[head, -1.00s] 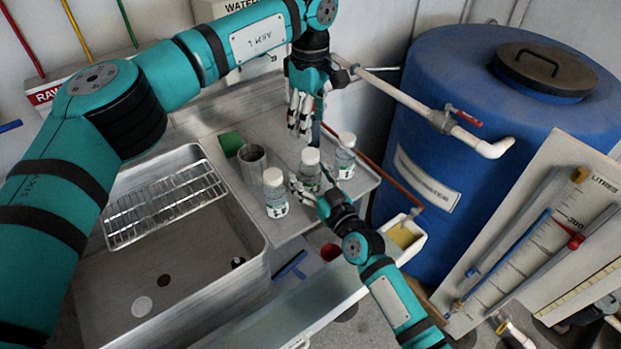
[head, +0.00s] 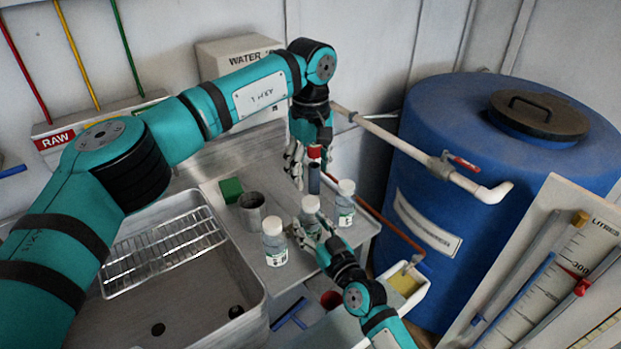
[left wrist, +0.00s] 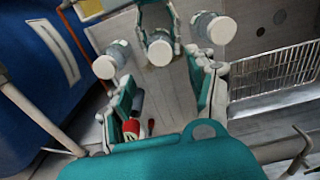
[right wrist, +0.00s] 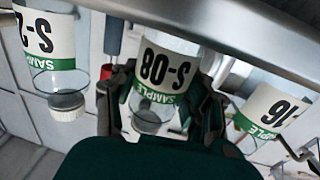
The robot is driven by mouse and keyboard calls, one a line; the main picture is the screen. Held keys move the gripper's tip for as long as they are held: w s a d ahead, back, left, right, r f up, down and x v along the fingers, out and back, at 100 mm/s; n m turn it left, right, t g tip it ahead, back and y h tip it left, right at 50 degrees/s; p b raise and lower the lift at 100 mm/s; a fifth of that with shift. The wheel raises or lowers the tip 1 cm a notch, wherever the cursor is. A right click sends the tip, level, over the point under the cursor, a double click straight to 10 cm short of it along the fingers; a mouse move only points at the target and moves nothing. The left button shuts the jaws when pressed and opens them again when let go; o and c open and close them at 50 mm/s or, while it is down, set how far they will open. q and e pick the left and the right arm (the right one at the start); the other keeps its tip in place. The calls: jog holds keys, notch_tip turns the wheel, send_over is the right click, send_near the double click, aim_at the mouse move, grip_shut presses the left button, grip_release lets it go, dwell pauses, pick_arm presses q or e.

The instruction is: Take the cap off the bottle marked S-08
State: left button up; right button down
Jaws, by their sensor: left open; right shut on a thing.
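The bottle marked S-08 (right wrist: 160,85) is clear with a white cap and stands between the two other sample bottles. Its label shows in the right wrist view. My right gripper (head: 314,222) is shut around its body from the front, below the cap (head: 311,202). My left gripper (head: 298,165) is open and empty, behind and above the bottles. In the left wrist view the S-08 cap (left wrist: 160,52) lies ahead between the open fingers, apart from them.
A bottle marked S-2-something (right wrist: 48,50) and one ending in 16 (right wrist: 272,112) flank it closely. A metal cup (head: 252,212) and green block (head: 230,189) stand left on the bench. A dark cylinder with a red top (head: 314,155) is beside my left gripper. A sink lies left, a blue tank (head: 440,170) right.

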aim_at(310, 201)
pick_arm(q)
jog(key=m, duration=0.8)
jog(key=shift+m, duration=0.3)
jog(key=shift+f, duration=4)
jog(key=shift+c, duration=0.2)
